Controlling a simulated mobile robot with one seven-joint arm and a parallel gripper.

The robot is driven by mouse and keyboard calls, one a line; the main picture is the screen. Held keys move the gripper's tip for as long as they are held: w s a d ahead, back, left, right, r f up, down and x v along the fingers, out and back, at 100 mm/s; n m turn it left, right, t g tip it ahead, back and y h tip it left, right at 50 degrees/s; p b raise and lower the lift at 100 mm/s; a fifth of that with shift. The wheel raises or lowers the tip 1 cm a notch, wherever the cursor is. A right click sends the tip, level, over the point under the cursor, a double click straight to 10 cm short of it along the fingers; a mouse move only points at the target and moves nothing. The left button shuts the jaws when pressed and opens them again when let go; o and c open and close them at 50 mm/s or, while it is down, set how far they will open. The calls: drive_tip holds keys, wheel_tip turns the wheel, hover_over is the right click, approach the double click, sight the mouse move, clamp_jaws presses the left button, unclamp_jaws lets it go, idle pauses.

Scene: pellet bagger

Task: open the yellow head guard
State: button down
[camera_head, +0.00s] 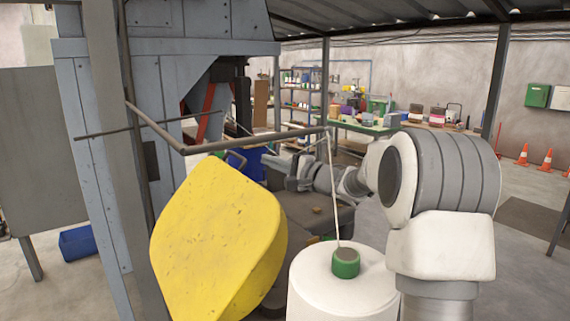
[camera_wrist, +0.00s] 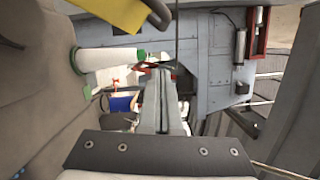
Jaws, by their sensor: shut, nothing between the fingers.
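The yellow head guard (camera_head: 215,245) is a thick, scuffed yellow block at the lower left of the head view, in front of the grey-blue machine. A dark curved bar (camera_head: 232,158), perhaps its handle, shows at its top edge. In the wrist view a yellow edge of the guard (camera_wrist: 108,12) shows at the top, with a dark rounded bar end (camera_wrist: 156,14) beside it. My gripper (camera_wrist: 165,74) is shut and empty, its fingers pointing toward the machine, below the yellow edge in that picture and apart from it. I cannot tell whether the guard is latched.
A large white thread cone (camera_head: 343,285) with a green top stands right of the guard. Its thread rises to a grey bent bar (camera_head: 255,139) that crosses above the guard. A grey upright post (camera_head: 110,150) stands at left.

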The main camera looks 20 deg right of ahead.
drive_tip(key=a, duration=0.4)
drive_tip(key=shift+w+a+r, duration=0.15)
drive_tip(key=shift+a+r, duration=0.15)
drive_tip(key=shift+r, duration=0.1)
drive_tip(key=shift+a+r, duration=0.1)
drive_tip(key=a+r+n+p, duration=0.1)
drive_tip(key=s+a+r+n+p, duration=0.1)
drive_tip(key=a+p, duration=0.1)
drive_tip(key=a+r+p, duration=0.1)
drive_tip(key=r, duration=0.1)
drive_tip(key=shift+s+a+r+n+g, duration=0.1)
drive_tip(key=shift+s+a+n+g, duration=0.2)
drive_tip(key=shift+a+n, duration=0.1)
drive_tip(key=s+a+r+n, duration=0.1)
drive_tip(key=a+r, duration=0.1)
drive_tip(key=a, duration=0.3)
drive_tip(key=shift+s+a+h+p, duration=0.25)
drive_tip(key=shift+s+h+p, duration=0.05)
drive_tip(key=shift+s+p, duration=0.1)
drive_tip(key=shift+r, duration=0.1)
